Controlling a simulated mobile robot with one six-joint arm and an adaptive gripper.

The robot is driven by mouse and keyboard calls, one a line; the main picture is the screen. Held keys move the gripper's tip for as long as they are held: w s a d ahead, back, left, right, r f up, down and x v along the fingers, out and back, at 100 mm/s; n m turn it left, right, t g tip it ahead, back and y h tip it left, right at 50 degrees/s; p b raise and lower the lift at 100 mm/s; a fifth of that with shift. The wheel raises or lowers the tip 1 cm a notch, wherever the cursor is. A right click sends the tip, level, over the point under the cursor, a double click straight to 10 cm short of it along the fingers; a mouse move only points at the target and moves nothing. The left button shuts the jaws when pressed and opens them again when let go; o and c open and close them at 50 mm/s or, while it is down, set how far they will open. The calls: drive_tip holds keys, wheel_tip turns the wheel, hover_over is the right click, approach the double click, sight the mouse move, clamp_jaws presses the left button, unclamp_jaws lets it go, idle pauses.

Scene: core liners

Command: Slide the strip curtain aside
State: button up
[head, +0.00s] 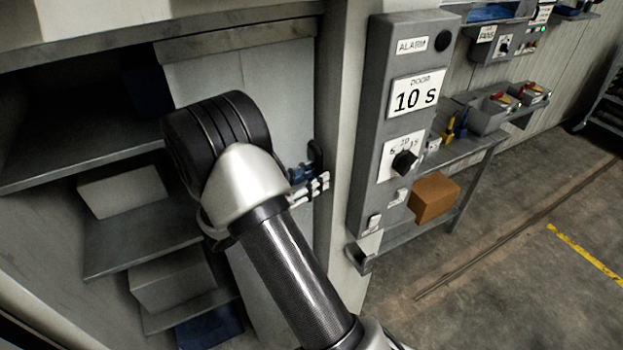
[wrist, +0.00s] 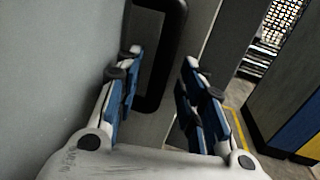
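The strip curtain (head: 284,85) looks like pale grey upright panels hanging in the opening behind my arm. A black loop handle (head: 316,157) stands at its right edge, close to the door post. My gripper (head: 314,182) is at the handle, and its white and blue fingers show beside my wrist. In the wrist view, my gripper (wrist: 162,60) is open, with the black handle (wrist: 176,50) between and beyond the fingertips. A pale grey surface (wrist: 50,70) fills the left side there. I cannot tell whether a finger touches the handle.
Metal shelves (head: 105,157) with pale boxes (head: 125,190) stand left of the curtain. A control box (head: 378,120) reading "DOOR 10 s" is right of the post (head: 345,130). A brown box (head: 433,198) sits on a side shelf. The floor (head: 500,260) at right is open.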

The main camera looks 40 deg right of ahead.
drive_tip(key=shift+c, duration=0.2)
clamp_jaws()
idle(0.3)
idle(0.3)
